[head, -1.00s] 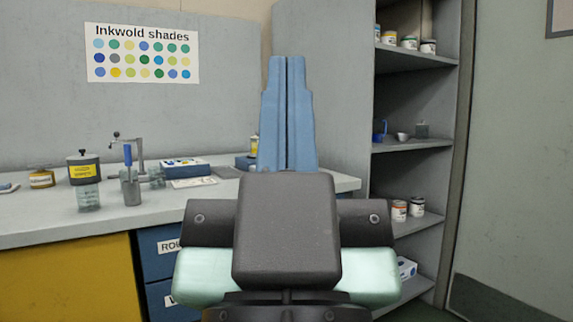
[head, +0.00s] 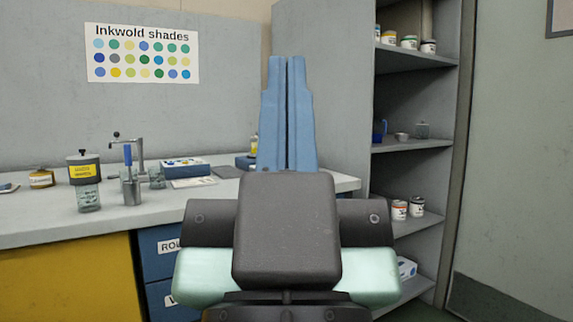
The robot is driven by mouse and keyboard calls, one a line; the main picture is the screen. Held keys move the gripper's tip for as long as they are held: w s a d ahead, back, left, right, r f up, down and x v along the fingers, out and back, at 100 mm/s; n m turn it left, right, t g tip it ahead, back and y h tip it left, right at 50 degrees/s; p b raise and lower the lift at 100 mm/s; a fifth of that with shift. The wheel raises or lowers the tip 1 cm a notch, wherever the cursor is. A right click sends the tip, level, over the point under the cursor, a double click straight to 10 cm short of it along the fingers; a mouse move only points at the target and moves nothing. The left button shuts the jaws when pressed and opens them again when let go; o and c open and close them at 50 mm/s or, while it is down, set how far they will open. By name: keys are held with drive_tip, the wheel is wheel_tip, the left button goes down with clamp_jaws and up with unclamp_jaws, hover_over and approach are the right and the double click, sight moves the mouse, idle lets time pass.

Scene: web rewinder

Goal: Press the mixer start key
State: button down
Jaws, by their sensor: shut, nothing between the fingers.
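My gripper (head: 288,62) is in the middle of the head view, its two blue fingers pointing up and pressed together with nothing between them. It appears in front of the wall and the counter's right end. A dark-topped unit with a yellow label (head: 84,172) stands over a glass jar (head: 88,197) at the left of the counter. It may be the mixer, but its label is too small to read. I cannot make out a start key. My gripper is well to the right of this unit and touches nothing visible.
Open shelves (head: 412,147) with cans stand at right. The counter's front left is clear.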

idle(0.5)
wheel_tip(320, 180, up, 49)
drive_tip(key=p, duration=4.9)
drive_tip(key=shift+w, duration=0.1)
